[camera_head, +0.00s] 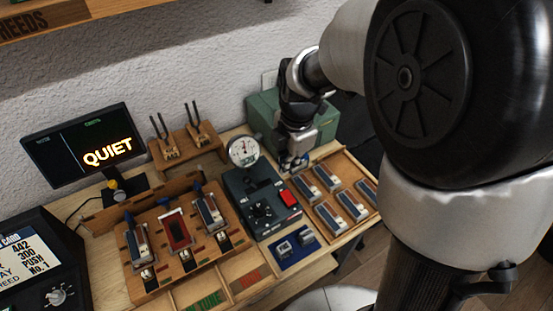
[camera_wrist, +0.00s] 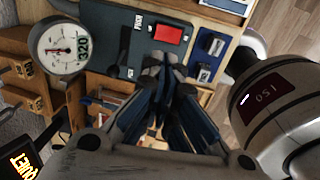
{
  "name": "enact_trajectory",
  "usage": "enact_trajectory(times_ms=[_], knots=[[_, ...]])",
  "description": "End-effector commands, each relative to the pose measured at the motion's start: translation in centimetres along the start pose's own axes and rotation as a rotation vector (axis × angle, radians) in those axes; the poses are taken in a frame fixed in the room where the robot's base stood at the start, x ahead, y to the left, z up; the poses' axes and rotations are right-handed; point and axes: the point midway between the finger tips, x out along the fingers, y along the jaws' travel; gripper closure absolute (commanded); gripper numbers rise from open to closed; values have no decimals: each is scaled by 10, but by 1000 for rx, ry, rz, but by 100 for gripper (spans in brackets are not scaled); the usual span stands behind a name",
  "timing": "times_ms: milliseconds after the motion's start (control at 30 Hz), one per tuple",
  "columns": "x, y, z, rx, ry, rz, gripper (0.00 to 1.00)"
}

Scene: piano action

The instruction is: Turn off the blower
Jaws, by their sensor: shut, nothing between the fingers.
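A dark grey test unit (camera_head: 243,190) with a red rocker switch (camera_head: 289,198) and a black knob sits at the middle of the bench. A round white gauge (camera_head: 243,150) stands at its back edge. My gripper (camera_head: 293,163) is above the unit's back right corner, behind the red switch in the head view. In the wrist view the red switch (camera_wrist: 168,33) lies just beyond my fingertips (camera_wrist: 165,62), which are shut and empty. The gauge (camera_wrist: 62,47) shows at left there. I cannot tell contact or the switch's position. No part is clearly labelled as the blower.
A screen (camera_head: 80,145) reads "QUIET" at the left. A wooden tray (camera_head: 366,183) of several reed blocks lies right of the unit, and a wooden rack (camera_head: 130,283) with more blocks lies left. A green box (camera_head: 262,108) stands behind. A blue pad (camera_head: 283,263) lies in front.

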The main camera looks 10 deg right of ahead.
Motion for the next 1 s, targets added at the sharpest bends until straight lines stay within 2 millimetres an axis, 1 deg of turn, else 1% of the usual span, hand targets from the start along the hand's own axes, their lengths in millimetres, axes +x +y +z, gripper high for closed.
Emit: enact_trajectory(times_ms=[167, 267, 367, 600, 800, 900, 1000], knots=[[1, 0, 0, 1, 0, 0, 100], [8, 0, 0, 2, 0, -1, 100], [23, -1, 0, 2, 1, -4, 100], [76, -2, 0, 2, 2, -5, 100], [114, -1, 0, 3, 1, -3, 100], [127, -1, 0, 3, 1, -2, 100], [135, -1, 0, 3, 0, -1, 100]])
